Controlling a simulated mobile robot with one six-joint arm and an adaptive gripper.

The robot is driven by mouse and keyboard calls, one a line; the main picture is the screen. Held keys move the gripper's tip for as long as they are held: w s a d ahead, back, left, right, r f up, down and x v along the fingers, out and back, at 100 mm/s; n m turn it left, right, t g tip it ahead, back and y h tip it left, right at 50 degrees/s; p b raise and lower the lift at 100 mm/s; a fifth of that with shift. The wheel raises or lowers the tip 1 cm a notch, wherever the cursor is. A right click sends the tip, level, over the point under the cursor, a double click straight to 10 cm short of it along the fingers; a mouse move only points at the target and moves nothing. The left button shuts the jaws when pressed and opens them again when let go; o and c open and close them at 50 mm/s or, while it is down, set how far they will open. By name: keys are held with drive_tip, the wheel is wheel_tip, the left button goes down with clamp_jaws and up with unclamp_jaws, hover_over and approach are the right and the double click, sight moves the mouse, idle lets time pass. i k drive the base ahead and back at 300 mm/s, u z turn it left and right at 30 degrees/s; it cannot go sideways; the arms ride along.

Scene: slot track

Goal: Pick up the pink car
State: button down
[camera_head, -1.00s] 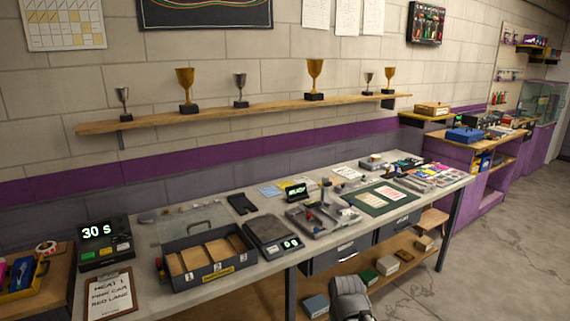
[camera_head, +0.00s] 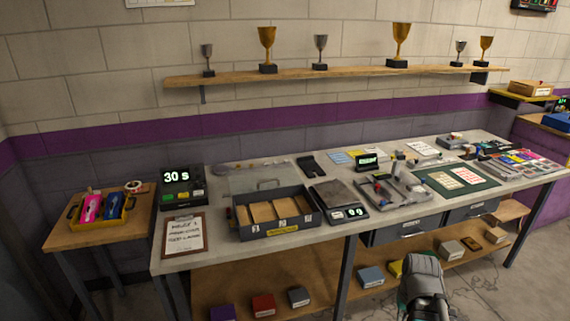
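A pink object (camera_head: 91,207), by its colour the pink car, lies in a yellow-edged tray (camera_head: 72,219) on the small wooden side table at the left. A blue object (camera_head: 112,206) of similar shape lies beside it on the right. Both are small and their details are unclear. My gripper (camera_head: 424,285) shows at the bottom right, in front of the long bench and far from the tray. Its fingers cannot be made out, so I cannot tell whether it is open.
A clipboard (camera_head: 184,236) lies on the bench's left end, below a timer (camera_head: 181,187) showing "30 s". A dark compartment box (camera_head: 275,230), a scale (camera_head: 340,198) and a metal tray follow to the right. A roll of tape (camera_head: 134,187) sits behind the yellow-edged tray.

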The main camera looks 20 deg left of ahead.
sight(93, 205)
drive_tip(key=u, duration=2)
